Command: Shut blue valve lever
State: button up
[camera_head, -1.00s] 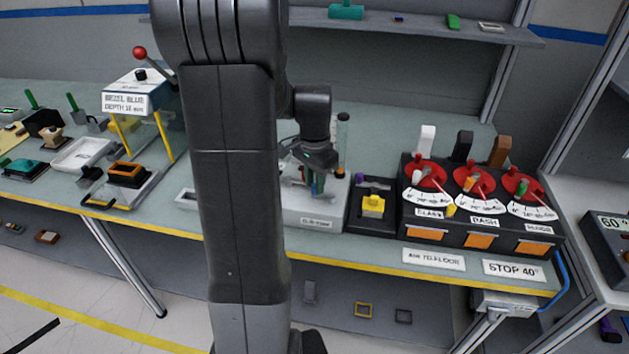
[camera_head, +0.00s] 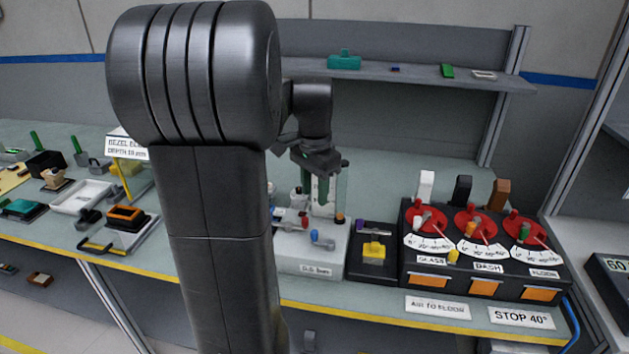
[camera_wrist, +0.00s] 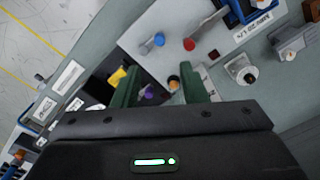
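The blue valve lever (camera_head: 322,241) is a short silver handle with a blue cap, on the light grey block just right of my arm. In the wrist view the blue-capped lever (camera_wrist: 157,40) lies beyond the fingertips, near the top middle. A red-capped lever (camera_head: 302,223) sits beside it, also seen in the wrist view (camera_wrist: 190,44). My gripper (camera_head: 323,193) hangs above the back of the block, fingers pointing down.
An orange-topped post (camera_wrist: 173,82) and a purple knob (camera_wrist: 149,91) show between or near the fingers. A dark tray with a yellow block (camera_head: 374,251) and a console with red dials (camera_head: 474,222) stand right. A shelf (camera_head: 410,77) runs behind.

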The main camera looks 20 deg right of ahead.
aim_at(315, 231)
notch_tip(315, 231, up, 2)
jog(key=shift+r, duration=0.2)
dwell(0.4)
notch_tip(315, 231, down, 14)
jog(key=shift+p, duration=0.3)
jog(key=shift+r, duration=0.15)
dwell(0.4)
